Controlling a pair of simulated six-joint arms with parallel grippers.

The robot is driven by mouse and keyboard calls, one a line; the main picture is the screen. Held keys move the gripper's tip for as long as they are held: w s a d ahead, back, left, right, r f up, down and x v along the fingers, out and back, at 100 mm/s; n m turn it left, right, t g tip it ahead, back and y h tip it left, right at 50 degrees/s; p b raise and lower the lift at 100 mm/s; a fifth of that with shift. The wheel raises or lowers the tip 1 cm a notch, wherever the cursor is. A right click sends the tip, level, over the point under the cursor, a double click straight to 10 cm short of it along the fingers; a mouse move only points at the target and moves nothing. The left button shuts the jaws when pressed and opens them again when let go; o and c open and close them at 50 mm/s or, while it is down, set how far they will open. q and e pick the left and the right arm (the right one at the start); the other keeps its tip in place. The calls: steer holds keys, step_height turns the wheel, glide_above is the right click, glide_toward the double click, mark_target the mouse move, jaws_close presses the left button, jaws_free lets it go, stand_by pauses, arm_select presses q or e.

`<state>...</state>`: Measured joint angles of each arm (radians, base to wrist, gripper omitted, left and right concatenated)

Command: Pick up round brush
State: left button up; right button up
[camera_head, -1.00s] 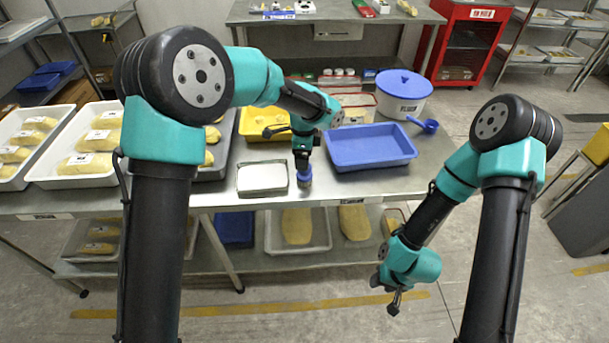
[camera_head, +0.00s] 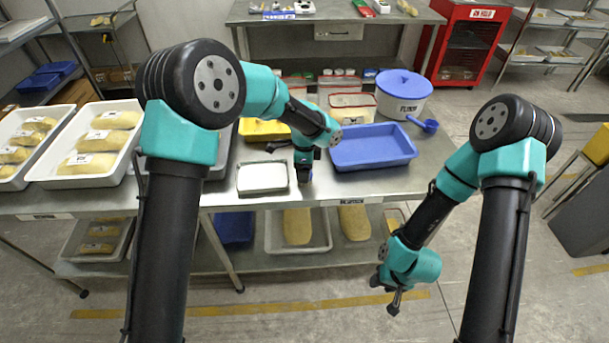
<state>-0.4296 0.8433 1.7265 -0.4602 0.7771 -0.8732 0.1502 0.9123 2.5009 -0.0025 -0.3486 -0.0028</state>
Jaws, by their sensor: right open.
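The round brush (camera_head: 305,177) is a small dark and blue thing at the table's front edge, between the metal tray and the blue tray. My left gripper (camera_head: 303,166) points down right at the brush and covers most of it. I cannot tell whether its jaws touch the brush or are closed on it. My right gripper (camera_head: 394,302) is open and empty. It hangs low in front of the table, over the floor.
A shallow metal tray (camera_head: 240,190) lies left of the brush, and a blue tray (camera_head: 373,164) lies to the right. Behind are a yellow tray (camera_head: 262,138) and a white tub with blue lid (camera_head: 403,83).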

arm_select(q)
steer(key=shift+c, duration=0.3)
steer(key=c, duration=0.9)
steer(key=shift+r, duration=0.1)
steer(key=shift+c, duration=0.2)
steer(key=shift+r, duration=1.4)
steer(key=shift+s+r, duration=0.1)
steer(key=shift+r, duration=0.25)
steer(key=s+r, duration=0.1)
steer(key=s, duration=1.4)
steer(key=shift+s+d+r, duration=0.15)
steer(key=shift+s+d, duration=0.1)
steer(key=shift+s, duration=0.15)
